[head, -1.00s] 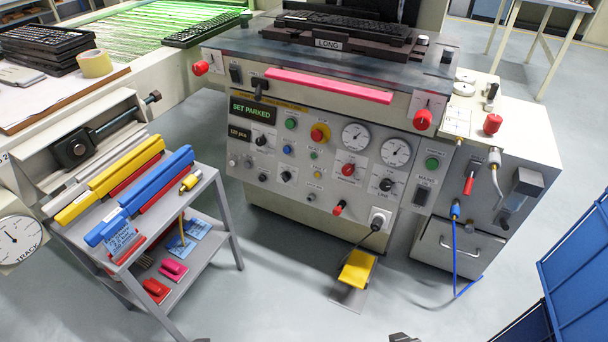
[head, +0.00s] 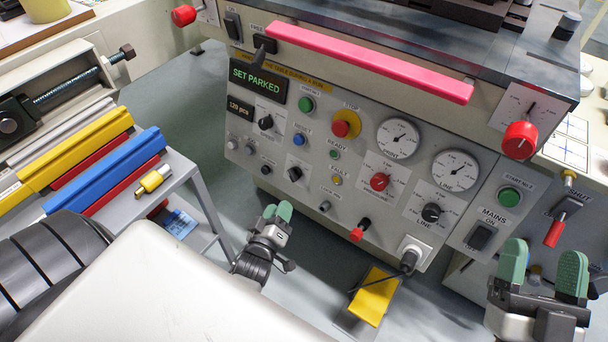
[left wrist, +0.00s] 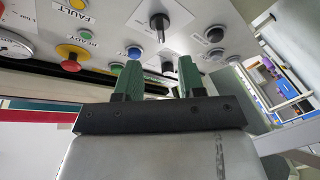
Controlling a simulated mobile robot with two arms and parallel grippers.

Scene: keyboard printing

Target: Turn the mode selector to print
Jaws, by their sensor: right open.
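The machine's control panel (head: 330,215) fills the middle of the head view. Two black pointer knobs on pale plates, an upper one (head: 266,122) and a lower one (head: 295,173), sit at its left; their lettering is too small to read, so I cannot tell which is the mode selector. My left gripper (head: 278,211) is below the lower knob, apart from the panel. In the left wrist view its green fingers (left wrist: 161,68) are spread and empty, with a black plated knob (left wrist: 159,24) beyond them. My right gripper (head: 545,262) is open and empty at lower right.
A red stop button (head: 346,124), gauges (head: 398,138) and a red pressure knob (head: 379,181) are right of the knobs. A pink bar (head: 370,62) runs above the panel. A grey cart with a blue bar (head: 105,170) stands left. A yellow pedal (head: 374,297) is below.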

